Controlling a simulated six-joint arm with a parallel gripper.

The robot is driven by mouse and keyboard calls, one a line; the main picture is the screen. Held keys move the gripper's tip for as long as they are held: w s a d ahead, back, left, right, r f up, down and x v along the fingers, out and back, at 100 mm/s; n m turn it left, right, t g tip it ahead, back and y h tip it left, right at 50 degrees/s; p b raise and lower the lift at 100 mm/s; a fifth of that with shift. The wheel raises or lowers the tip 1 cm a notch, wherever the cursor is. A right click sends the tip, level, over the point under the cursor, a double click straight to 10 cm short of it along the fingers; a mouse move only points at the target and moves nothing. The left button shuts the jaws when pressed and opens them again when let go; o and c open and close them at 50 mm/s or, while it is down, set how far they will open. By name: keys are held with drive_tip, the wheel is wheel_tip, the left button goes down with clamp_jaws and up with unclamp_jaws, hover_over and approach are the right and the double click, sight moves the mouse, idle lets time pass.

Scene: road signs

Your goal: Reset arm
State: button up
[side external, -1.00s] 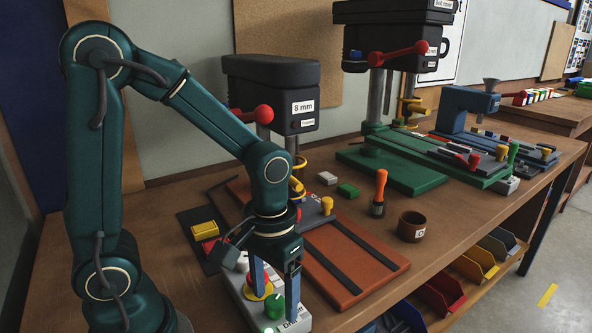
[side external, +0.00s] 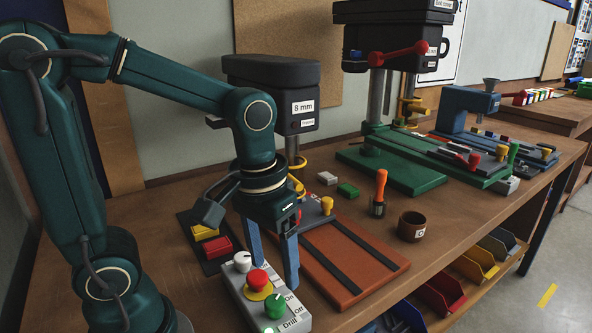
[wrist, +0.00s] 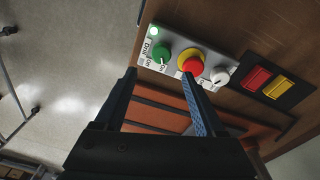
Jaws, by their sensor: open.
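My gripper (side external: 273,284) is open and empty, with its two blue fingers pointing down. In the side view it hangs above and beside the drill control box, partly in front of the orange drill base. In the wrist view, the gripper (wrist: 160,75) shows its fingers apart with nothing between them. The control box (side external: 293,320) carries a white knob (side external: 242,262), a red button on a yellow collar (side external: 258,281) and a green knob (side external: 275,304). A small green light (wrist: 154,30) is lit at the box's end.
A dark mat holds a yellow block (side external: 205,232) and a red block (side external: 216,247) at left. The 8 mm drill press (side external: 272,95) stands behind my gripper. The orange base plate (side external: 350,262), a brown cup (side external: 412,226) and an orange-handled tool (side external: 380,190) are to the right.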

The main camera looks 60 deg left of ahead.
drive_tip(key=shift+s+a+r+m+t, duration=0.2)
drive_tip(key=shift+s+r+m+t, duration=1.5)
drive_tip(key=shift+t, duration=0.6)
